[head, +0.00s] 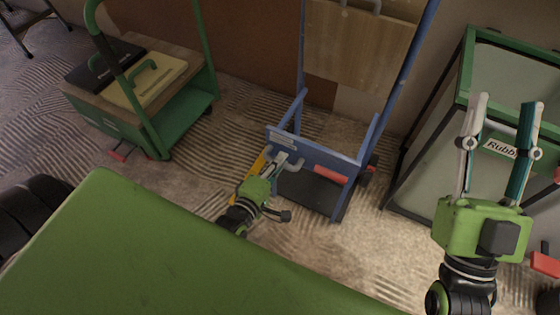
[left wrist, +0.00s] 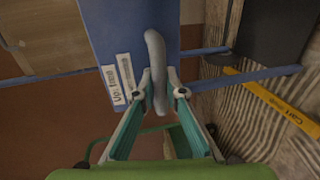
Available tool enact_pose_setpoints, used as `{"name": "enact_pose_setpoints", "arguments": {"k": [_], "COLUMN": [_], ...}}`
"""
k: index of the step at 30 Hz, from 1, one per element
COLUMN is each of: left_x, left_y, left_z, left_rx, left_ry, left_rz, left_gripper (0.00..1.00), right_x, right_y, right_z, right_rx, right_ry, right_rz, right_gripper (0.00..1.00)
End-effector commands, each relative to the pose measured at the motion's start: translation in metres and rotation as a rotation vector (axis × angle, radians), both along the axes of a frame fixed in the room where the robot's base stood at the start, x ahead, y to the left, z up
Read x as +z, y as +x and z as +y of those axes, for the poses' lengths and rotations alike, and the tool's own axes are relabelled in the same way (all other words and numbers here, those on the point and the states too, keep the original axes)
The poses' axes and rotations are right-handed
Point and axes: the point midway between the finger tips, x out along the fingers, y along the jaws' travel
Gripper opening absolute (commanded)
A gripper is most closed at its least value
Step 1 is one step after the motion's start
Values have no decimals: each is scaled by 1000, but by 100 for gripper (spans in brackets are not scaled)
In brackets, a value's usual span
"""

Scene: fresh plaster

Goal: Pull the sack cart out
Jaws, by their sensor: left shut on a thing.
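The blue sack cart (head: 318,158) stands at the middle of the head view against the wall, with tall uprights and a dark base. Its blue crossbar carries a white label and a grey handle (head: 295,165). My left gripper (head: 281,161) is shut on this handle. The left wrist view shows the grey handle (left wrist: 155,55) between the two fingertips (left wrist: 160,92), in front of the blue panel (left wrist: 115,25). My right gripper (head: 500,142) is raised at the right, its fingers apart and empty, in front of a green-framed cart.
A green trolley (head: 185,115) with cases on its deck stands at the left. The green-framed cart (head: 450,130), labelled "Rubb...", stands close on the right. A yellow strip (left wrist: 275,100) lies on the floor beside the sack cart. Patterned floor in front is partly clear.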

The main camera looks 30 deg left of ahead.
Motion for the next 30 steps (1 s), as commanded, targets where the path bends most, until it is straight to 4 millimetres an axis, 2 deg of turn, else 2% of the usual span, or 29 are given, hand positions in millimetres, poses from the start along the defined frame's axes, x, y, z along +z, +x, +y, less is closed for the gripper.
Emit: {"name": "enact_pose_setpoints", "arguments": {"k": [1,2,3,12,16,20,30], "left_x": [-4,-4,-4,-3,-2,2,17], "left_y": [-4,-4,-4,-3,-11,-31,-97], "left_z": [0,0,0,0,0,1,3], "left_rx": [0,0,0,0,0,-1,0], "left_ry": [0,0,0,0,0,0,-1], "left_rz": [11,11,11,7,9,11,10], "left_gripper": [19,27,28,28,28,28,28], "right_x": [0,0,0,1,1,1,1], "right_y": [0,0,0,-1,-1,-1,0], "right_z": [0,0,0,0,0,0,0], "right_rx": [0,0,0,1,1,1,0], "right_ry": [0,0,0,2,1,1,1], "right_rz": [0,0,0,-3,-3,-3,-2], "right_gripper": [40,40,40,40,40,40,40]}}
